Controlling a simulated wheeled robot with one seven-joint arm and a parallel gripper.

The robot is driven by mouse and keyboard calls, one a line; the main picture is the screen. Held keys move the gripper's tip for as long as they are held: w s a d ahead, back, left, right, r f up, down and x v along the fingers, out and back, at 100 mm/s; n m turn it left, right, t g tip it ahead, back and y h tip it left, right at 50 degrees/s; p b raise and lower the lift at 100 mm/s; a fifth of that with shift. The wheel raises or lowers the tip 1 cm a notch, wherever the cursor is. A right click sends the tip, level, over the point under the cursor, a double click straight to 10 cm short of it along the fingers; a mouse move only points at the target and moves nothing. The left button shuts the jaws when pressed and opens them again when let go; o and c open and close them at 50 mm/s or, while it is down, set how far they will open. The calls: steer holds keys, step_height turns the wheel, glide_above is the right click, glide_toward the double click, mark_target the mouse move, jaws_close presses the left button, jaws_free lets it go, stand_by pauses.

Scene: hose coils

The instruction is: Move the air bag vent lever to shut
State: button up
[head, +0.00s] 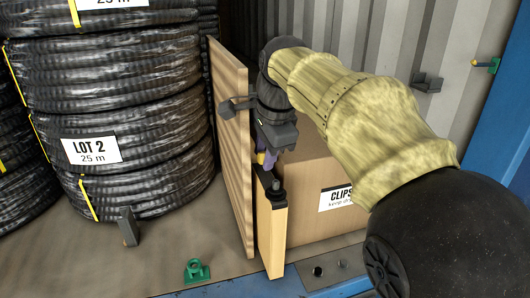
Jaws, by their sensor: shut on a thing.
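The air bag (272,235) is a narrow tan, upright shape with a dark top edge, standing between a plywood board (232,140) and a cardboard box (310,185). A small black valve fitting (276,189) sits on its top, towards the near end. My gripper (266,164) points down at this fitting from above, with purplish fingertips just behind it. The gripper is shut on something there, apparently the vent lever. The lever itself is mostly hidden by the fingers and the fitting, so I cannot tell its position.
Black hose coils (120,110) are stacked at the left, close to the board. A green ring fitting (196,271) and a grey upright bracket (128,226) are on the floor. The corrugated wall (400,40) and blue frame (508,130) bound the right.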

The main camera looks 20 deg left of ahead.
steer(key=f+b, duration=0.1)
steer(key=b, duration=0.1)
steer(key=shift+s+d+f+t+b, duration=0.1)
steer(key=shift+s+f+t+b, duration=0.05)
steer(key=shift+t+b, duration=0.15)
steer(key=shift+y+b, duration=0.3)
steer(key=shift+b, duration=0.25)
steer(key=shift+s, duration=0.1)
steer(key=o, duration=1)
steer(key=shift+c, duration=0.2)
